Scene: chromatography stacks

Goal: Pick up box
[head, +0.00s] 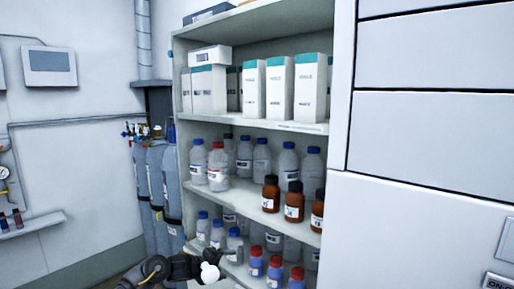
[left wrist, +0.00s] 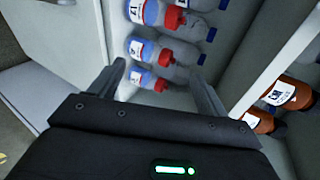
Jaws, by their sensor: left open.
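Several white boxes with teal tops stand upright on the shelf unit's upper shelf in the head view: a left box (head: 253,90), a middle box (head: 279,88) and a right box (head: 310,88). A wider white box (head: 208,90) stands left of them, with a small flat white box (head: 210,56) on it. The frames do not show which box is meant. My left gripper (head: 222,264) is low at the shelf unit's lower left, well below the boxes. In the left wrist view its fingers (left wrist: 160,85) are apart and empty, facing bottles. My right gripper is out of view.
Clear bottles (head: 217,166) and brown bottles (head: 294,200) fill the middle shelf. Red-capped bottles (left wrist: 148,50) stand on the lower shelf near my fingers. Gas cylinders (head: 160,185) stand left of the shelf unit. A large white cabinet (head: 430,130) closes off the right.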

